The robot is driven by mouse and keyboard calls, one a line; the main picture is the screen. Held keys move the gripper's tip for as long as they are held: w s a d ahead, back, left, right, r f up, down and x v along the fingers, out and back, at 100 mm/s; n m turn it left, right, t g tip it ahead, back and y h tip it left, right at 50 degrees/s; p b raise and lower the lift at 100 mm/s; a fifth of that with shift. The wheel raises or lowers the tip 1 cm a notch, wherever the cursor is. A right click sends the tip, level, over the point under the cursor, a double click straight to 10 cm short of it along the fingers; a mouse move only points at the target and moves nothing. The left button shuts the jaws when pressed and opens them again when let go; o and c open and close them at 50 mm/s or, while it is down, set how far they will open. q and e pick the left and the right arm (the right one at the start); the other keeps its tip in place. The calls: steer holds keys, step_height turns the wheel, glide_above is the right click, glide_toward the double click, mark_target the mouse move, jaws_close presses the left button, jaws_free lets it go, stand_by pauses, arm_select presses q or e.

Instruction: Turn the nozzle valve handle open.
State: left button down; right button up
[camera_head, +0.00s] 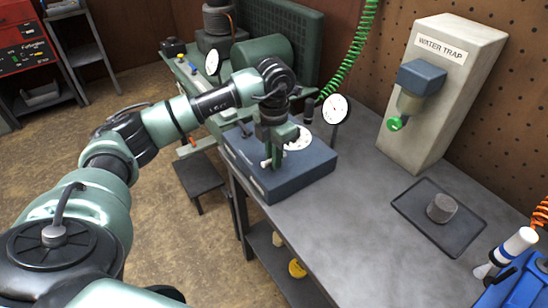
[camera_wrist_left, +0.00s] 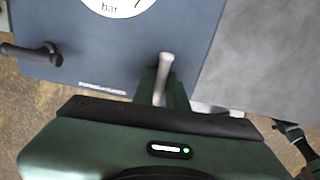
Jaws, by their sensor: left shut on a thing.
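The blue-grey box (camera_head: 300,182) sits on the workbench and carries a round white dial (camera_head: 298,138) on its top. My left gripper (camera_head: 272,158) reaches down over the box beside the dial, and a small pale end shows at its tips. In the left wrist view the gripper (camera_wrist_left: 164,92) is shut on a pale lever-like handle (camera_wrist_left: 166,62) standing over the box top (camera_wrist_left: 120,60). My gripper hides the handle's lower part and its mount. A dark handle (camera_wrist_left: 30,52) projects at the box's left edge in that view. My right gripper is not in view.
A round gauge (camera_head: 335,109) stands behind the box. The water trap column (camera_head: 450,90) is at the back right. A dark tray (camera_head: 462,232) holds a grey cylinder (camera_head: 441,208). The grey bench top (camera_head: 350,240) is clear in front of it.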

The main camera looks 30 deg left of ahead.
arm_select(q)
steer(key=shift+n, duration=0.6)
steer(key=c, duration=1.5)
jaws_free()
steer(key=shift+r, duration=0.1)
step_height(320, 180, up, 8)
steer(key=shift+f+b, duration=0.15)
steer(key=shift+b, duration=0.45)
steer(key=shift+f, duration=0.1)
